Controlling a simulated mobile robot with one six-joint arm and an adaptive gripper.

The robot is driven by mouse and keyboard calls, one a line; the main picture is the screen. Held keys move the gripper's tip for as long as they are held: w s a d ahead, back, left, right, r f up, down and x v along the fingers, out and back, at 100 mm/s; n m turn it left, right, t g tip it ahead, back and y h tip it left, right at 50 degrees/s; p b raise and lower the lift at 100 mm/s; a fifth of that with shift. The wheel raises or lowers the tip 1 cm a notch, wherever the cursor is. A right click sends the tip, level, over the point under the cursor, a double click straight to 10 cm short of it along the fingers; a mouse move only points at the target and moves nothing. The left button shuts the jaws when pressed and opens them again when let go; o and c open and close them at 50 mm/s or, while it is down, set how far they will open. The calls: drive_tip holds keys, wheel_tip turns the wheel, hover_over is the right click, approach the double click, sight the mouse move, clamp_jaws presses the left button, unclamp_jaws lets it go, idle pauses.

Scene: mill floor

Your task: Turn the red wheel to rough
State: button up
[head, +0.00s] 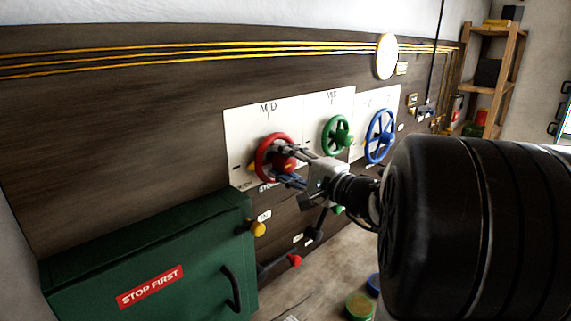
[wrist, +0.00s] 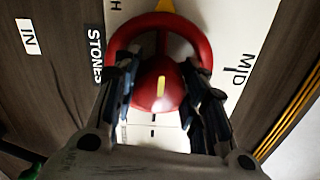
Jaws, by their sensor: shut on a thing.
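The red wheel (head: 263,146) is mounted on a white dial plate on the dark wooden wall panel. My gripper (head: 286,165) reaches it from the lower right and is shut on it. In the wrist view, the fingers (wrist: 161,95) lie on both sides of the wheel's round red hub (wrist: 150,98), which bears a yellow mark. The wheel's rim (wrist: 200,42) arches beyond the fingertips. A yellow pointer (wrist: 165,6) sticks out past the rim, to the left in the head view. The plate's "MID" label (wrist: 238,69) is off to one side; a label ending in "H" (wrist: 116,5) is partly cut off near the pointer.
A green wheel (head: 337,134) and a blue wheel (head: 380,136) are to the right. A green "STOP FIRST" cabinet (head: 200,250) juts out at lower left. Levers with red (head: 295,260) and yellow (head: 258,229) knobs project below the red wheel. A "STONES" plate (wrist: 95,55) is beside it.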

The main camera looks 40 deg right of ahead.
drive_tip(key=o, duration=1.1)
drive_tip(key=shift+c, duration=0.2)
drive_tip(key=s+d, duration=0.1)
drive_tip(key=s, duration=1.1)
drive_tip(key=shift+d, duration=0.3)
drive_tip(key=shift+f, duration=0.1)
